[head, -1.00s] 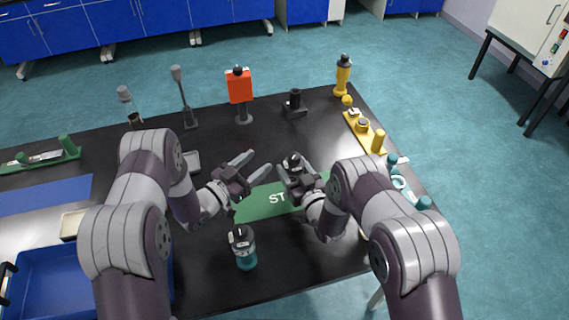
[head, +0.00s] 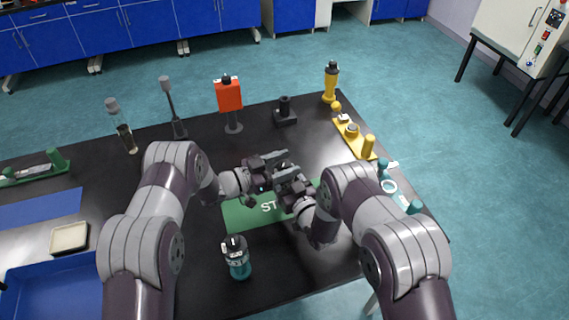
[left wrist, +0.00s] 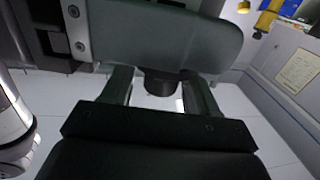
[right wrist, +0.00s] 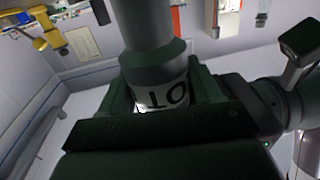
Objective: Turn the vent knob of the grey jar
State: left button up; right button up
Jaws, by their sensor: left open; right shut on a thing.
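The grey jar (right wrist: 150,50) shows in the right wrist view with a white band of black letters. My right gripper (head: 288,178) is shut on it, its fingers on both sides of the banded part. My left gripper (head: 278,160) is open, close beside the right one above the green mat. In the left wrist view a short dark round part, seemingly the vent knob (left wrist: 160,83), sits between the left fingers. I cannot tell whether they touch it. A wide grey piece fills the top of that view. In the head view the grippers hide most of the jar.
An orange block on a stand (head: 229,95), a black holder (head: 285,115) and a yellow fixture (head: 355,138) stand behind. A blue bin (head: 60,285) is front left.

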pick_arm(q)
jog(key=c, duration=0.9)
jog(key=n+t+y, duration=0.1)
jog(key=n+t, duration=0.1)
jog(key=n+t+y, duration=0.2)
jog(key=t, duration=0.1)
jog(key=shift+d+r+y, duration=0.1)
jog(key=shift+y, duration=0.2)
jog(key=shift+c, duration=0.2)
jog(key=shift+n+t+y, duration=0.3)
jog(key=shift+t+y, duration=0.1)
jog(key=o, duration=0.9)
jog(key=shift+o, duration=0.2)
jog(key=shift+a, duration=0.2)
jog(key=v, duration=1.1)
jog(key=shift+s+a, duration=0.25)
jog(key=shift+s, duration=0.1)
